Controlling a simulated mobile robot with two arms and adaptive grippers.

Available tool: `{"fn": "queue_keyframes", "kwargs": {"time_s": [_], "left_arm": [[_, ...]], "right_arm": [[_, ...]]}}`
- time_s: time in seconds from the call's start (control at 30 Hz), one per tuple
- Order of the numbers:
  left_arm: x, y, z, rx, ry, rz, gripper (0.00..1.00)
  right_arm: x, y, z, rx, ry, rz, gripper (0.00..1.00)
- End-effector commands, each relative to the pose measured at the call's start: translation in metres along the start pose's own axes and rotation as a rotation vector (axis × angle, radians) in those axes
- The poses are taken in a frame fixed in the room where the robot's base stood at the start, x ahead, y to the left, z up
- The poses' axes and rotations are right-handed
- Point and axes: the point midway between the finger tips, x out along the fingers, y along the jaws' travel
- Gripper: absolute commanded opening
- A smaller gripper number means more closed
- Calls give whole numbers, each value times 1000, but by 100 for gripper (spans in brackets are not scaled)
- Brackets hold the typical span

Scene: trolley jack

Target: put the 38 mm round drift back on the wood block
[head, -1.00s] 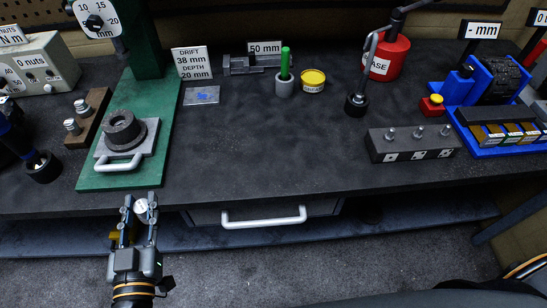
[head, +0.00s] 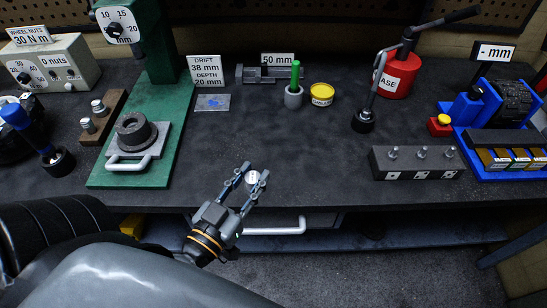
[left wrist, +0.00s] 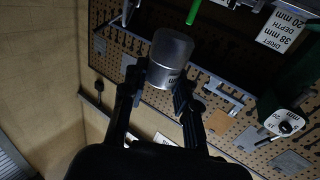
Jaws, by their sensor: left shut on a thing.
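My left gripper (head: 254,171) is shut on the 38 mm round drift (head: 252,177), a short silvery cylinder. The wood block (head: 114,107) is a brown strip at the left of the bench, beside the green press base. Two silver round pieces stand on it. My right gripper is not in view.
The green press base (head: 172,150) carries a plate with a handle and a dark ring (head: 135,130). A blue-handled tool (head: 25,128) stands left of the block. A drift sign (head: 205,70) stands behind. The bench middle is clear.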

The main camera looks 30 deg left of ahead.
Motion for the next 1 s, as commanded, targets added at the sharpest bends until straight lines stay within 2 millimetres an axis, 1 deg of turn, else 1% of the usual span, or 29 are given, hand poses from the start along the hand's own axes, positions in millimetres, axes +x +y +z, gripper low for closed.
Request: {"fn": "queue_keyframes", "kwargs": {"time_s": [0.07, 0.3, 0.37, 0.43, 0.5, 0.6, 0.67, 0.8, 0.87, 0.93, 1.0], "left_arm": [[13, -4, 2, 2, 8, -2, 0], [68, -16, 28, 2, 9, -3, 0], [82, -19, 35, 0, 8, -3, 0], [93, -21, 53, 1, 5, -4, 0], [103, -23, 66, -1, 5, -3, 0], [114, -26, 78, 0, 5, -3, 0], [118, -27, 83, -1, 4, -2, 0], [123, -28, 88, 0, 5, -2, 0], [125, -28, 92, 0, 5, -2, 0], [130, -29, 99, 0, 4, -2, 0], [130, -29, 112, -1, 2, -1, 0]], "right_arm": [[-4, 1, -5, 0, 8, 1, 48], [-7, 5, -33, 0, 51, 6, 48], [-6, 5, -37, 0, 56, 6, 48], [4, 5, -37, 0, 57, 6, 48], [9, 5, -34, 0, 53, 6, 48], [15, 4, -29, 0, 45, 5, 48], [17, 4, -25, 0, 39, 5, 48], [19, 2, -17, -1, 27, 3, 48], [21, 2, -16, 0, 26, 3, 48], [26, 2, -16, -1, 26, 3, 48], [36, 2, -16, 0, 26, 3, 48]]}}
